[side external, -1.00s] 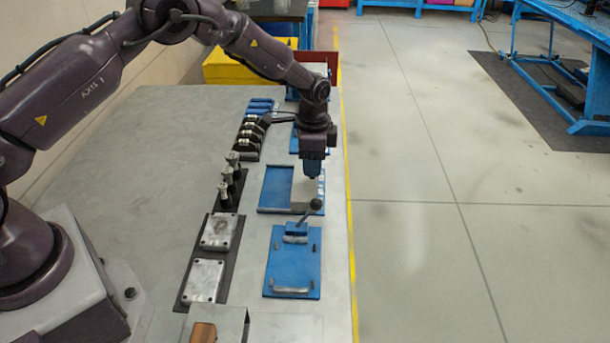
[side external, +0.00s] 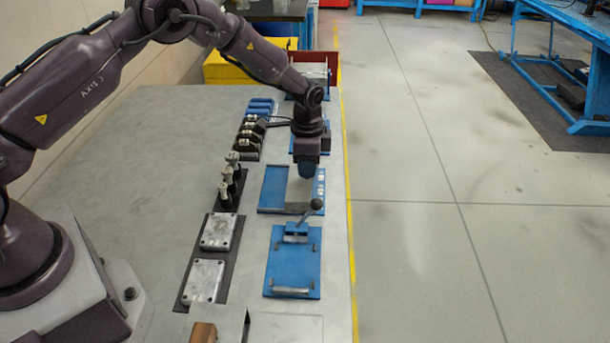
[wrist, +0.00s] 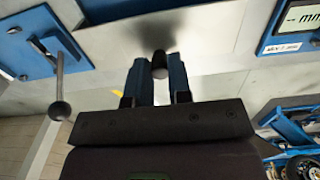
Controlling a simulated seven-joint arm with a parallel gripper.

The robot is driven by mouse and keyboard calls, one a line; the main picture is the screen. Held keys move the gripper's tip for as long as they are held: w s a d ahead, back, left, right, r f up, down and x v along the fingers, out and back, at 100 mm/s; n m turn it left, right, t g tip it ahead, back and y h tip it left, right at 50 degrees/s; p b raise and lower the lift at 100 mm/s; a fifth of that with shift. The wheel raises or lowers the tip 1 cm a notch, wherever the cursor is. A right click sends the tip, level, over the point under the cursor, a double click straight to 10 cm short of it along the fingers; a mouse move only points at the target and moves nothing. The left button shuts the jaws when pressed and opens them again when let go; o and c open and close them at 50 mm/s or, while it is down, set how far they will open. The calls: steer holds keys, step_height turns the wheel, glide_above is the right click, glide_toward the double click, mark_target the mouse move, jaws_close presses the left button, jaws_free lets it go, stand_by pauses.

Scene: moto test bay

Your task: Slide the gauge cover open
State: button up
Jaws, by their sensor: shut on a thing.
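The gauge cover (wrist: 205,35) is a pale grey plate with a small dark knob (wrist: 160,64) standing on it. My gripper (wrist: 160,72) has its two blue fingers on either side of the knob and is shut on it. The gauge (wrist: 293,28) shows at the upper right of the wrist view, beside the cover, with part of a display reading "mm" exposed. In the side external view my gripper (side external: 306,175) is over the blue base plate (side external: 272,190), and its fingertips and the knob are too small to make out.
A blue plate (side external: 282,262) with a ball-ended lever (side external: 312,206) stands just in front of the gauge fixture. Dark posts (side external: 228,180) and grey metal blocks (side external: 216,233) line the left. The table's left side is clear.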

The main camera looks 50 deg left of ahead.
steer(key=shift+s+a, duration=2.1)
steer(key=o, duration=0.6)
steer(key=shift+r, duration=0.1)
step_height(320, 180, up, 7)
